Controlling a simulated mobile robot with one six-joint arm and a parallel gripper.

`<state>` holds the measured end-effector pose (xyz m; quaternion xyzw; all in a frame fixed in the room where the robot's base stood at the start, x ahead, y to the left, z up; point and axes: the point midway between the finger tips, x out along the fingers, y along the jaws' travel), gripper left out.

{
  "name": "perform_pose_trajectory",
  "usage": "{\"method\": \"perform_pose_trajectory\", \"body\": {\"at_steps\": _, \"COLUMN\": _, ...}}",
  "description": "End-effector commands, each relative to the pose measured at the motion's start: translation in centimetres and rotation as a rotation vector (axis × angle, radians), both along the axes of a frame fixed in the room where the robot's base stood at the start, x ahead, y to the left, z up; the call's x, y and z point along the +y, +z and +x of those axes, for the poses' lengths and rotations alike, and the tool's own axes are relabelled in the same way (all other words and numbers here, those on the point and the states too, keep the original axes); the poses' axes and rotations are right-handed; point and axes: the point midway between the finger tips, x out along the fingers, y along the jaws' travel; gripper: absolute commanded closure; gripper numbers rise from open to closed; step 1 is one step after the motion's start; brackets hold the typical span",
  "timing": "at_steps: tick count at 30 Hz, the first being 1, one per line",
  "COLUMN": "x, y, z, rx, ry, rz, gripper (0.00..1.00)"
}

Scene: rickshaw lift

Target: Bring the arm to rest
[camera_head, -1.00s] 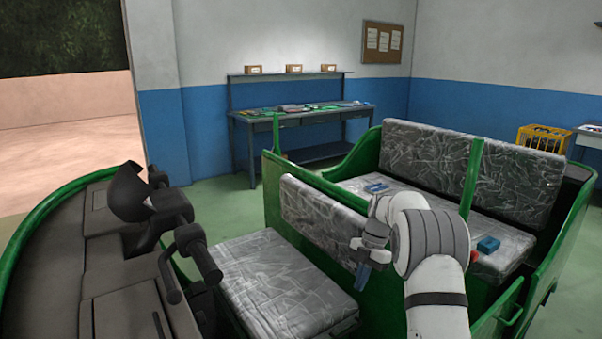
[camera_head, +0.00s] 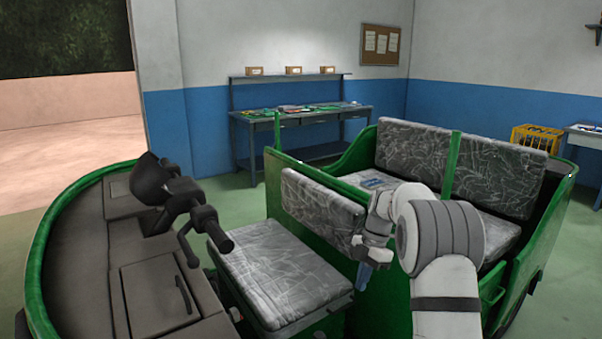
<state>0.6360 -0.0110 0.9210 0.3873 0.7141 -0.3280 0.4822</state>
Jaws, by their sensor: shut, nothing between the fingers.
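My arm reaches up from the lower right in the head view, bent over at a grey-banded joint. My gripper (camera_head: 363,276) hangs at its end, pointing down, with blue fingertips that are shut and empty. In the picture it lies in front of the green rickshaw's (camera_head: 385,302) side, just right of the front seat (camera_head: 279,282). I cannot tell how far it is from the green panel. Part of the rear bench is hidden behind my arm.
The rickshaw's handlebar (camera_head: 207,217) stands at left. A blue object (camera_head: 372,183) lies on the rear bench. A workbench (camera_head: 299,113) stands against the back wall, and a yellow crate (camera_head: 536,138) is at far right. Green floor is clear at lower right.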

Motion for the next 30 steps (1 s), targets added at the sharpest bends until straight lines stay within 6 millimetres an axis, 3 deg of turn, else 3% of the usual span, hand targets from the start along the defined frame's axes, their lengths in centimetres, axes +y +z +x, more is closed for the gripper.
{"method": "perform_pose_trajectory", "body": {"at_steps": 8, "x": 0.5, "y": 4.4, "z": -3.8, "rx": -0.001, "ry": -0.273, "rz": -0.102, "gripper": 1.00}}
{"method": "perform_pose_trajectory", "body": {"at_steps": 11, "x": 0.8, "y": 6.4, "z": -6.2, "rx": -0.005, "ry": -0.429, "rz": -0.148, "gripper": 1.00}}
{"method": "perform_pose_trajectory", "body": {"at_steps": 15, "x": 1.1, "y": 9.3, "z": -10.8, "rx": -0.017, "ry": -0.714, "rz": -0.215, "gripper": 1.00}}
{"method": "perform_pose_trajectory", "body": {"at_steps": 21, "x": 1.3, "y": 11.8, "z": -18.0, "rx": -0.039, "ry": -1.145, "rz": -0.269, "gripper": 1.00}}
{"method": "perform_pose_trajectory", "body": {"at_steps": 30, "x": 1.4, "y": 11.9, "z": -28.5, "rx": -0.055, "ry": -1.760, "rz": -0.235, "gripper": 1.00}}
